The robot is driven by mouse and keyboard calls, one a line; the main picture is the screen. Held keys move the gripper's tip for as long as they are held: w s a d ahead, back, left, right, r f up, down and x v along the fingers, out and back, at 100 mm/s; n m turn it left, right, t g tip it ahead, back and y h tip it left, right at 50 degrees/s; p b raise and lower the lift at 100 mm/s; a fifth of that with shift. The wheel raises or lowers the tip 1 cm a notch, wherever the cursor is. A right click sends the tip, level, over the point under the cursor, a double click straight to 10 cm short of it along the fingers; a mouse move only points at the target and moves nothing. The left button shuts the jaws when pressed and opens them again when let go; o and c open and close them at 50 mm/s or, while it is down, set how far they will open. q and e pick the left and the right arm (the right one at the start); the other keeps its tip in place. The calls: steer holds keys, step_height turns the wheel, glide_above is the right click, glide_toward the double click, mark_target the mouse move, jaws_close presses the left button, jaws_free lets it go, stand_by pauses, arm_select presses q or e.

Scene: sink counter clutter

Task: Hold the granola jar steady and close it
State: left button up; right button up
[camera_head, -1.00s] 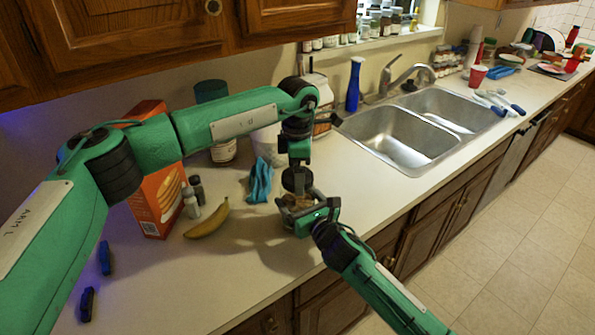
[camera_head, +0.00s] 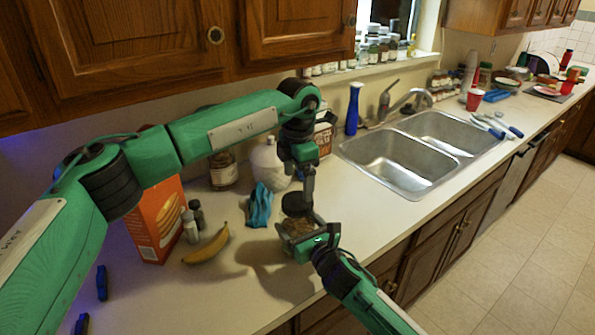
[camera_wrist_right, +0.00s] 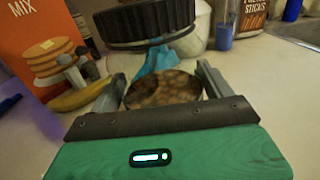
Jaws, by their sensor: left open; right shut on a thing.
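The granola jar (camera_head: 296,228) stands on the counter, its mouth open and brown granola (camera_wrist_right: 163,88) showing inside. My right gripper (camera_head: 312,240) is shut on the jar from the near side; in the right wrist view its fingers (camera_wrist_right: 163,92) lie on either side of it. The black ridged lid (camera_head: 296,203) is above the jar, apart from the rim; it also shows large at the top of the right wrist view (camera_wrist_right: 145,22). My left gripper (camera_head: 307,190) is open, pointing down at the lid. Whether its fingers touch the lid is unclear.
The sink (camera_head: 390,160) is to the right.

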mark_target(297, 200)
arm_select(q)
step_height(297, 200, up, 2)
steer(key=n, duration=0.6)
steer(key=shift+n, duration=0.4)
steer(key=shift+f, duration=3.95)
steer(key=c, duration=1)
steer(key=o, duration=1.2)
steer(key=shift+c, duration=0.2)
